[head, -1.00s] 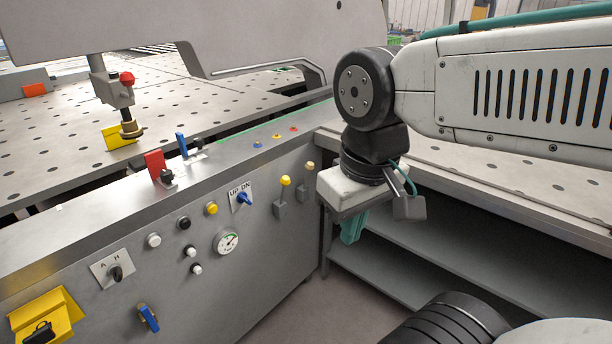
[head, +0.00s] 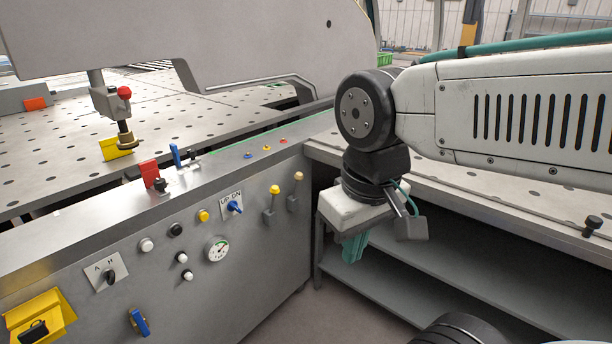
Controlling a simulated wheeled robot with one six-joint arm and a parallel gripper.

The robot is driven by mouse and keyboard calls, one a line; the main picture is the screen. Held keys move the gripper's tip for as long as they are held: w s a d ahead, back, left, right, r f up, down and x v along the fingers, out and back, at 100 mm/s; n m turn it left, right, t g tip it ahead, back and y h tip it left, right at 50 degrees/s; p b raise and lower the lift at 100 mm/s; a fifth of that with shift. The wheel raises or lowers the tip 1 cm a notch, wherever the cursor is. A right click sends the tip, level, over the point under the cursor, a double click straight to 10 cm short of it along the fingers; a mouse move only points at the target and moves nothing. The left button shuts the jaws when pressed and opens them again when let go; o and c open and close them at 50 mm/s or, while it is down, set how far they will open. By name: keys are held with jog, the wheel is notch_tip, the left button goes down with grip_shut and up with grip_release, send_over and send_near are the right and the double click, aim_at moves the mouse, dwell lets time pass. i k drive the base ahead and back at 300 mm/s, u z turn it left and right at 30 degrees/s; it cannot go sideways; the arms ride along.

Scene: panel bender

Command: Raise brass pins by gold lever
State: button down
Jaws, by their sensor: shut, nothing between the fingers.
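Two levers stand side by side on the grey console front. One has a yellow knob (head: 274,190), the other a paler gold-tan knob (head: 298,177); both knobs are at the top of their short slotted plates. My gripper (head: 353,250) has teal fingers pointing down, shut and empty. It is to the right of and below both levers, apart from them, in front of the shelf opening. The fingertips are partly hidden by its pale housing. No brass pins can be made out on the perforated table (head: 60,155).
The console also carries a blue UP/DN switch (head: 235,207), a gauge (head: 217,249), several push buttons, an A/H selector (head: 109,276) and a blue handle (head: 139,321). Red (head: 149,174) and blue (head: 175,155) levers stand on its top. Grey shelves (head: 430,285) lie right of my gripper.

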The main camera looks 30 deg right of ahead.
aim_at(298, 177)
jog(key=u, duration=0.05)
jog(key=k, duration=1.45)
jog(key=z, duration=0.95)
jog(key=i, duration=1.95)
jog(key=u, duration=0.85)
jog(key=i, duration=0.5)
